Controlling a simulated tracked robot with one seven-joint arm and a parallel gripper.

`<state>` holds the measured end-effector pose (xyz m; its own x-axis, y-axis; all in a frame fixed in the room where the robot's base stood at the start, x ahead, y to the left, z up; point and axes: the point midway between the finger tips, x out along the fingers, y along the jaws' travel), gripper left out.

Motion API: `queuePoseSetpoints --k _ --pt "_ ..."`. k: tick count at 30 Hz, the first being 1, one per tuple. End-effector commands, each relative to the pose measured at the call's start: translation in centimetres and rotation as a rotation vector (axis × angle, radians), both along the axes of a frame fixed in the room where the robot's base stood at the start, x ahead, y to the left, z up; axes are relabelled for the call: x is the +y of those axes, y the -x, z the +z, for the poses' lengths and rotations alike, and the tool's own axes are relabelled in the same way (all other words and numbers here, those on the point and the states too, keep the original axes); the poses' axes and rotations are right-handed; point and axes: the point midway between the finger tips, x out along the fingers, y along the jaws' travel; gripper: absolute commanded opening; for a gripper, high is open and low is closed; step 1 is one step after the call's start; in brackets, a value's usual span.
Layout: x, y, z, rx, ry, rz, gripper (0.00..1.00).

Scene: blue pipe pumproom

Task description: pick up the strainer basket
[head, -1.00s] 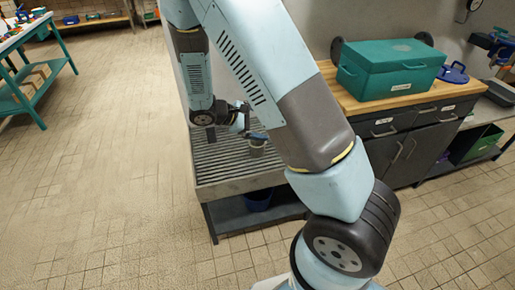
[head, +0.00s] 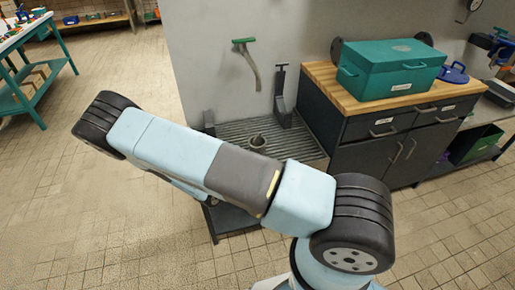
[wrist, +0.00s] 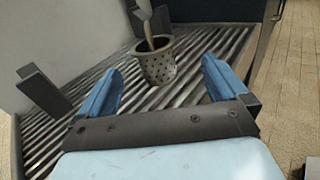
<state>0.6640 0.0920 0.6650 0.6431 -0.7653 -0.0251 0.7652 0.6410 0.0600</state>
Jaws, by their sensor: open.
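The strainer basket (wrist: 157,66) is a grey perforated cup standing upright on a ribbed draining rack. In the head view the basket (head: 257,141) shows near the middle of the rack, its lower part partly hidden by my arm. My gripper (wrist: 160,82) is open and empty in the wrist view. Its two blue fingers are spread apart, with the basket ahead of them and showing between them. The fingers do not touch it. In the head view my gripper is hidden behind my arm.
The ribbed rack (head: 300,143) stands against a grey wall. A green-headed brush (head: 246,62) hangs above it. A dark upright bracket (head: 282,100) stands at the rack's back. A cabinet (head: 385,135) with a green box (head: 392,68) stands to the right.

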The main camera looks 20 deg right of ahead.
Motion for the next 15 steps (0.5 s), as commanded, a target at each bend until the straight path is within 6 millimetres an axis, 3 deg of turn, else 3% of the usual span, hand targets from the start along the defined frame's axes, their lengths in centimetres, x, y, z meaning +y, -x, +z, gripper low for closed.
queuePoseSetpoints --k 3,8,15 --pt "0.3 0.1 -1.4 0.019 0.040 0.053 1.00" --pt "0.2 -0.1 -2.1 0.027 0.059 0.079 1.00" --pt "-2.1 -2.4 -2.1 0.028 0.062 0.078 1.00"
